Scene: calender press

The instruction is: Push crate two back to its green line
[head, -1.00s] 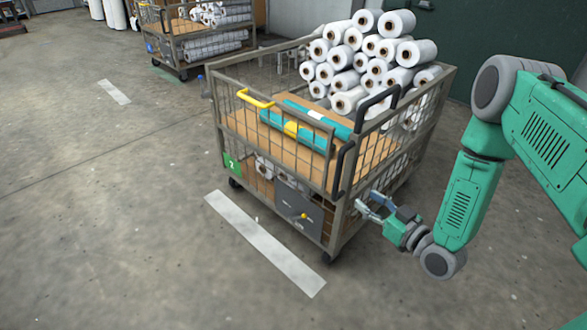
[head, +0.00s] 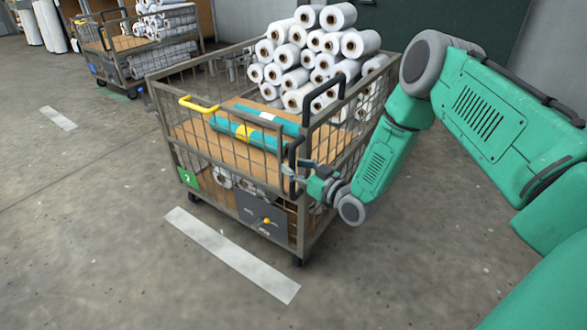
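Crate two is a wire-sided cart (head: 222,160) with a green tag (head: 187,178) at its front left corner, the digit hard to read. It carries white rolls (head: 318,50) at the back and teal rolls (head: 245,132) on a brown board. A yellow handle (head: 199,105) is on its front left rim and a black handle (head: 293,160) at its front right corner. My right gripper (head: 291,175) is at that black handle, its fingers apart around or beside it; contact is unclear. My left gripper is out of view. I cannot make out a green line by this crate.
A pale stripe (head: 232,254) lies on the floor in front of the crate, and a shorter one (head: 58,118) at left. Another loaded cart (head: 135,62) stands behind at upper left. A dark green panel (head: 440,25) is at the back. Floor at left is clear.

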